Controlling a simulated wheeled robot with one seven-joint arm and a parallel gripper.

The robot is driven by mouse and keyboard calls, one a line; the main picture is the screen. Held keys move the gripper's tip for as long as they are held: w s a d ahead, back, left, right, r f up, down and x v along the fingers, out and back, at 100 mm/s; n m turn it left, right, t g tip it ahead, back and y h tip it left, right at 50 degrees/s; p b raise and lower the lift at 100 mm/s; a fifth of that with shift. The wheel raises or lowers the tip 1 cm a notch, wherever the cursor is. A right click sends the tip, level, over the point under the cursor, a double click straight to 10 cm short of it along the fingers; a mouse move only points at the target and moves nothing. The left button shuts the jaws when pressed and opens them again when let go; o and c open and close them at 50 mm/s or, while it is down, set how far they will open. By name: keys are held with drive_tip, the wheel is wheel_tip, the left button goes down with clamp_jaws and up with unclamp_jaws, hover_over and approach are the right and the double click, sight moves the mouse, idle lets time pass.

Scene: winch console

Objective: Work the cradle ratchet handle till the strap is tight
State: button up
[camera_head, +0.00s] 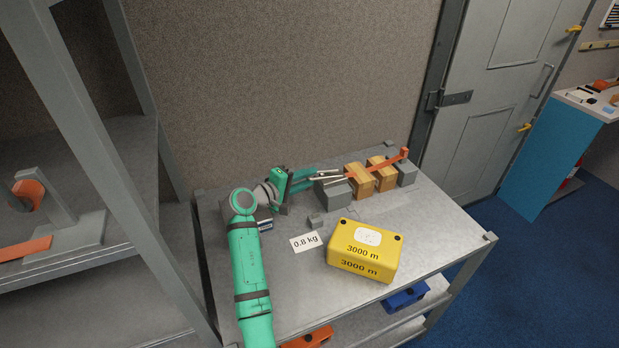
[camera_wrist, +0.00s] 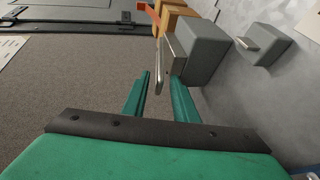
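The cradle's silver ratchet handle (camera_wrist: 160,62) shows in the wrist view. It sits by a grey end block (camera_head: 336,193) and also shows in the head view (camera_head: 331,178). My green gripper (camera_head: 315,177) reaches in from the left at the handle. In the wrist view its fingers (camera_wrist: 161,76) are apart, with the handle's end between them and gaps visible beside it. The orange strap (camera_head: 390,160) runs over two wooden blocks (camera_head: 358,181) (camera_head: 381,174) to an upright orange end at the far grey block (camera_head: 406,174). I cannot tell how tight it is.
A yellow 3000 m box (camera_head: 362,270) and a 0.8 kg card (camera_head: 306,242) lie on the grey table (camera_head: 440,225). A small grey block (camera_head: 316,220) with a metal tab stands near my gripper. A wall rises behind. Clear table lies at the right.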

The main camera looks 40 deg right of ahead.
drive_tip(key=shift+d+f, duration=0.1)
drive_tip(key=shift+d, duration=0.1)
clamp_jaws()
drive_tip(key=shift+f, duration=0.2)
idle(0.6)
